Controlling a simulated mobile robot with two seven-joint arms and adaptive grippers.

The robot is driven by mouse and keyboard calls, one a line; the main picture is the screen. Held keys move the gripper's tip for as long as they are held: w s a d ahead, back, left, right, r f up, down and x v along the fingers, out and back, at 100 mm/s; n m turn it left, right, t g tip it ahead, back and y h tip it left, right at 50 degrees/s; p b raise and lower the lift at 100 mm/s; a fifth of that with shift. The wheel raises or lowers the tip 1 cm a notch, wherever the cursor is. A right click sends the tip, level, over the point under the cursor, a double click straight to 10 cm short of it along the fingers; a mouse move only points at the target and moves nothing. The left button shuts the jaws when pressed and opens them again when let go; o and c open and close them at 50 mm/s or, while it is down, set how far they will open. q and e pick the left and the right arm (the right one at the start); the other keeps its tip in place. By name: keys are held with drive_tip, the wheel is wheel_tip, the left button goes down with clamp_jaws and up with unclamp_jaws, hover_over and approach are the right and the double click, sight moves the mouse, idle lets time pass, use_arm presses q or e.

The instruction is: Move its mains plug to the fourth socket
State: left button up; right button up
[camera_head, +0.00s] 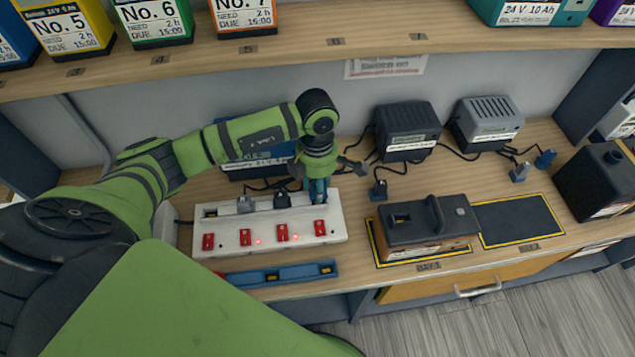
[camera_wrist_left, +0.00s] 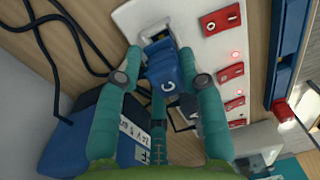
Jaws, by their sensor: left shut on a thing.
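The white socket strip (camera_head: 222,246) lies on the bench with a row of red switches. A grey plug (camera_head: 245,204) and a black plug (camera_head: 282,201) stand in its sockets. My left gripper (camera_head: 318,186) is at the strip's right end, shut on a blue mains plug marked C. The blue charger (camera_head: 258,170) is partly hidden behind my arm. My right gripper is not in view.
A dark battery (camera_head: 428,232) fills one yellow-edged bay; the bay to its right (camera_head: 520,218) is empty. Black (camera_head: 407,128) and grey (camera_head: 487,122) chargers stand behind, with loose plugs and cables. A blue bar (camera_head: 282,273) lies before the strip. A shelf of batteries overhangs.

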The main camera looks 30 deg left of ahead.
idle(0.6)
use_arm(q)
drive_tip(key=shift+f+b, duration=1.05)
drive_tip(key=shift+b, duration=0.15)
drive_tip(key=o, duration=1.3)
drive_tip(key=shift+c, duration=0.2)
drive_tip(key=shift+r, duration=0.1)
wheel_tip(320, 180, up, 12)
drive_tip(key=shift+w+a, duration=0.15)
